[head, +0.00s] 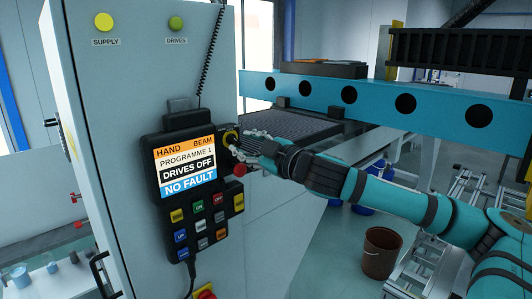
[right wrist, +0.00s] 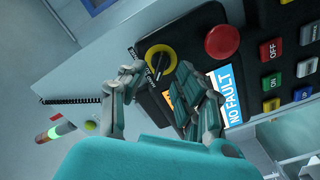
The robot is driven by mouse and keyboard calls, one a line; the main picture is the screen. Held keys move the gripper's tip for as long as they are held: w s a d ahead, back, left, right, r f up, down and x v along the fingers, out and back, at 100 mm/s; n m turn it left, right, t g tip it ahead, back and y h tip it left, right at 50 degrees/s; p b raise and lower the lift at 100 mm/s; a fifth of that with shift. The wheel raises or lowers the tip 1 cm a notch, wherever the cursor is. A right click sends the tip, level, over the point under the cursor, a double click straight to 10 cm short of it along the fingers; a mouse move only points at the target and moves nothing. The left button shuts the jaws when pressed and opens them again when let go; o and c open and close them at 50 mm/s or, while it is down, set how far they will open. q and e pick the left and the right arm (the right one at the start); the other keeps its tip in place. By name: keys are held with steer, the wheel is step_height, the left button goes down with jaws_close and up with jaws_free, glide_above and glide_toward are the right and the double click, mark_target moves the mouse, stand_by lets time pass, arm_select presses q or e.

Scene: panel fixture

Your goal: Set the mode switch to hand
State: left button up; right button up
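The mode switch (head: 231,137) is a dark knob on a yellow round plate at the upper right of the black control pendant (head: 160,207). It also shows in the right wrist view (right wrist: 160,58), its small labels too blurred to read. The pendant screen (head: 185,166) reads HAND, BEAM, PROGRAMME 1, DRIVES OFF and NO FAULT. My right gripper (head: 243,146) is in front of the switch. In the right wrist view its fingers (right wrist: 160,75) are spread, with the knob between and just beyond the tips; no contact is visible. My left gripper is not in view.
A red mushroom button (right wrist: 222,42) sits close beside the switch; it also shows below my fingers in the head view (head: 240,169). Several coloured push buttons fill the lower pendant. The grey cabinet (head: 110,110) stands behind it. A blue beam (head: 375,98) runs above my right arm.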

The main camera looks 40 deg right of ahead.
steer(key=s, duration=0.8)
steer(key=shift+s+d, duration=0.2)
steer(key=shift+s, duration=0.1)
steer(key=shift+w, duration=0.1)
